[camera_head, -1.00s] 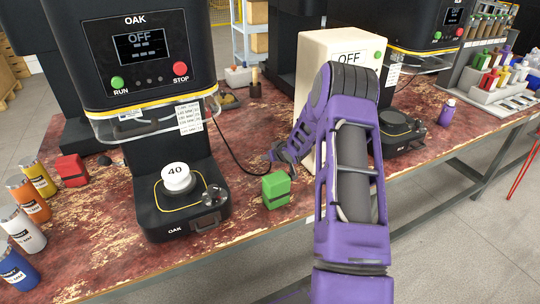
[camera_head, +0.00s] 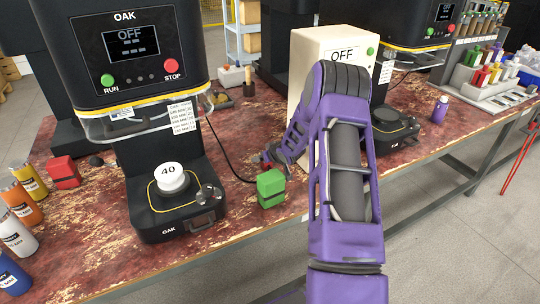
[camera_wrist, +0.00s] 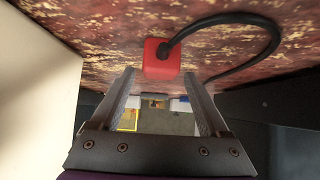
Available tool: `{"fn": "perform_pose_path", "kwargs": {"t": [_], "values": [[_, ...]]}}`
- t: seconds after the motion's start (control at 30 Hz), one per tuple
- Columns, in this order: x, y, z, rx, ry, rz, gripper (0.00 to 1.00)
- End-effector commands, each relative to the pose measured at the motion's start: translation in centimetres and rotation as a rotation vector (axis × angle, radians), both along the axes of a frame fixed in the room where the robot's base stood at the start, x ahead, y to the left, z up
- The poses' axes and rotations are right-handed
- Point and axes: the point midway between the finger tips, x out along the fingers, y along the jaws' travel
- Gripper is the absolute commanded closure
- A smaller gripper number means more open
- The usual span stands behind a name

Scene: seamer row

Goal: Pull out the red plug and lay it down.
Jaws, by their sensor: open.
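The red plug (camera_wrist: 161,64) shows in the wrist view, just beyond my fingertips, with a black cable curving off to the right. It sits against the worn red tabletop; whether it is seated in a socket is hidden. My gripper (camera_wrist: 158,76) is open, one finger to each side of the plug's near end, and nothing is clamped. In the head view my gripper (camera_head: 272,158) is low over the table between the OAK machine and the cream box, with a small patch of red beside it. My wrist hides most of that spot.
The OAK machine (camera_head: 120,45), its screen reading OFF, stands left, with a black cable running toward my gripper. A green block (camera_head: 270,188) lies close in front of my gripper. The cream box (camera_head: 310,60) stands behind my arm. A red block (camera_head: 64,172) is far left.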

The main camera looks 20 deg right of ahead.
Motion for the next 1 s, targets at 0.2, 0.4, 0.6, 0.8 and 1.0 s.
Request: {"fn": "perform_pose_path", "kwargs": {"t": [0.2,0.4,0.6,0.8,1.0], "values": [[-2.8,-0.3,2.8,-0.002,-0.002,-0.002,0.21],[-6.7,-0.4,6.0,-0.002,-0.001,-0.002,0.21],[-10.2,-0.5,8.9,-0.001,-0.002,-0.002,0.21],[-12.3,-0.5,10.6,-0.001,-0.001,-0.002,0.21],[-13.0,-0.5,11.0,0.0,-0.001,-0.001,0.21]]}}
